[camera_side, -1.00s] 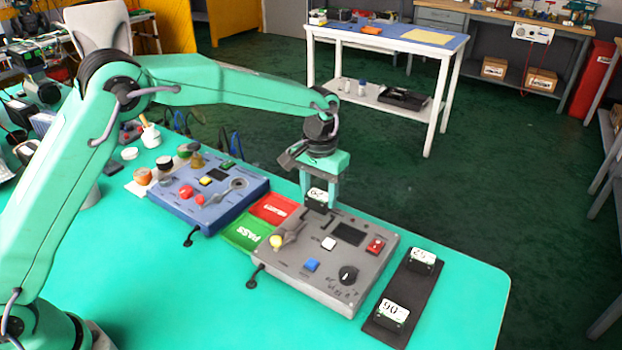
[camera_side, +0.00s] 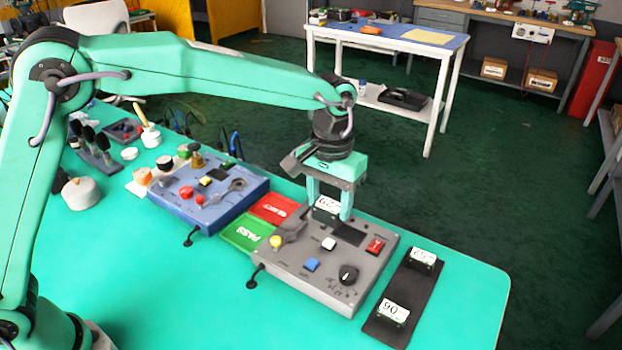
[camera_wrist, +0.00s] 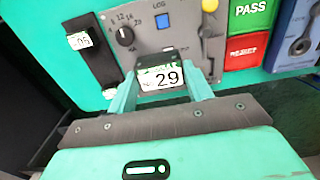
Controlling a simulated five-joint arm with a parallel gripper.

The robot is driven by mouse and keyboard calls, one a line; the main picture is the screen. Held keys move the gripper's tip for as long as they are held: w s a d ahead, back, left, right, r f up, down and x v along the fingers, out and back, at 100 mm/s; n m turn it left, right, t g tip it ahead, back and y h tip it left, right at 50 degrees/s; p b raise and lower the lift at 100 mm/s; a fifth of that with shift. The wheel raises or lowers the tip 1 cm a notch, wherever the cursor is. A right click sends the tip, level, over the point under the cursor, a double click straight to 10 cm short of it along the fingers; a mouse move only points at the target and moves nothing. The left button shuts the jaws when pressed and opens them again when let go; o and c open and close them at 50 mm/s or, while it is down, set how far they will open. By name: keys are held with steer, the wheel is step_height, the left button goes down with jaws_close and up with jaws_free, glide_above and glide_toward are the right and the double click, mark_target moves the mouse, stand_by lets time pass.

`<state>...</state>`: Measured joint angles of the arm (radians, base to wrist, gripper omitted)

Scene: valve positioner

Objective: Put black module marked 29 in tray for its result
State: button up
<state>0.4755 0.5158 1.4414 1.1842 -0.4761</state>
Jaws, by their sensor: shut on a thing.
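My gripper (camera_side: 330,206) is shut on the black module with a white label marked 29 (camera_side: 326,203). It holds the module over the back edge of the grey test box (camera_side: 327,270), beside the box's dark screen. In the wrist view the label of module 29 (camera_wrist: 161,77) faces the camera between the fingers. I cannot tell whether the module touches the box. The green PASS tray (camera_side: 243,235) and the red tray (camera_side: 277,207) lie left of the grey box; both look empty. They also show in the wrist view, PASS (camera_wrist: 251,15) above red (camera_wrist: 246,50).
A black rack (camera_side: 406,295) with two labelled modules stands right of the grey box. The box carries a yellow knob (camera_side: 276,241), a blue button (camera_side: 311,265) and a black dial (camera_side: 348,275). A blue box (camera_side: 208,197) stands left of the trays. The front bench is clear.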

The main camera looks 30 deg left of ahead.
steer(key=shift+a, duration=0.1)
stand_by(0.3)
steer(key=w+a+f, duration=0.2)
steer(key=a+f, duration=0.1)
steer(key=a, duration=0.4)
steer(key=w+a+f, duration=0.3)
steer(key=a+f, duration=0.1)
steer(key=a, duration=0.2)
steer(key=w+a+f, duration=0.3)
steer(key=a, duration=0.4)
steer(key=shift+w+a+f, duration=0.15)
steer(key=shift+w+a, duration=0.1)
steer(key=shift+a, duration=0.1)
steer(key=shift+f, duration=2)
steer(key=shift+f, duration=0.2)
steer(key=o, duration=1)
steer(key=shift+r, duration=0.15)
